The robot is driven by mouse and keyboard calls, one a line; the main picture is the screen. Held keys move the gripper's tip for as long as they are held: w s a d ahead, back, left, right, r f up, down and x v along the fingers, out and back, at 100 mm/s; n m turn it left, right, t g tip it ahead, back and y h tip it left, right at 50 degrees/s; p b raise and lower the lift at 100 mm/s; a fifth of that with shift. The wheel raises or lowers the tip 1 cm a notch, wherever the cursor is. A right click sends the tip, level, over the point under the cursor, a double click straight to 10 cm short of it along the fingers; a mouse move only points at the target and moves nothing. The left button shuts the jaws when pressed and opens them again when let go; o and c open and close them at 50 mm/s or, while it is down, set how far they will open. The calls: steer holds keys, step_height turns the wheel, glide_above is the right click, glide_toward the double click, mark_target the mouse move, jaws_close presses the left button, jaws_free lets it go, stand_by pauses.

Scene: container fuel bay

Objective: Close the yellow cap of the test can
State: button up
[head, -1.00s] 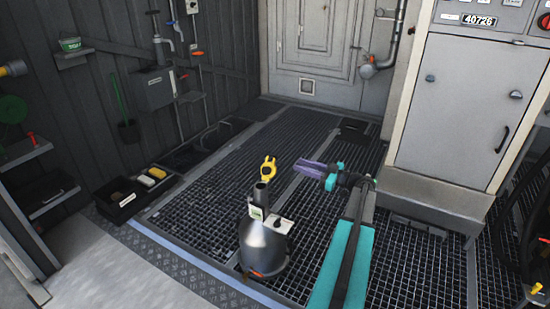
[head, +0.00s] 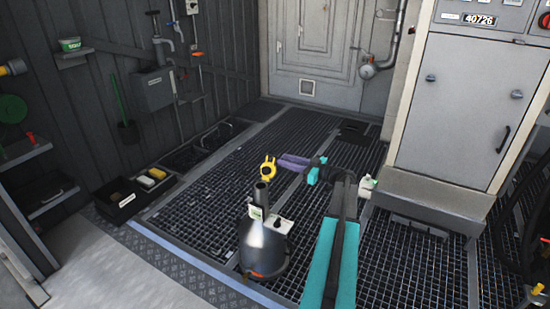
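The test can (head: 263,248) is a grey metal can standing on the floor grating, with an upright dark neck (head: 262,194). Its yellow cap (head: 268,169) stands up above and behind the neck, swung open, so the neck's mouth is uncovered. My gripper (head: 281,161), with purple fingers, is just right of the yellow cap, its fingertips pointing left towards it. In the picture the tips lie close to the cap's right side; I cannot tell whether they touch it. The fingers look close together, but the gap between them is too small to judge.
A grey cabinet (head: 465,110) stands at the right. The grating (head: 215,205) around the can is mostly clear.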

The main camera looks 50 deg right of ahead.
mark_target(269, 166)
steer(key=shift+b+x, duration=0.4)
steer(key=shift+x, duration=3)
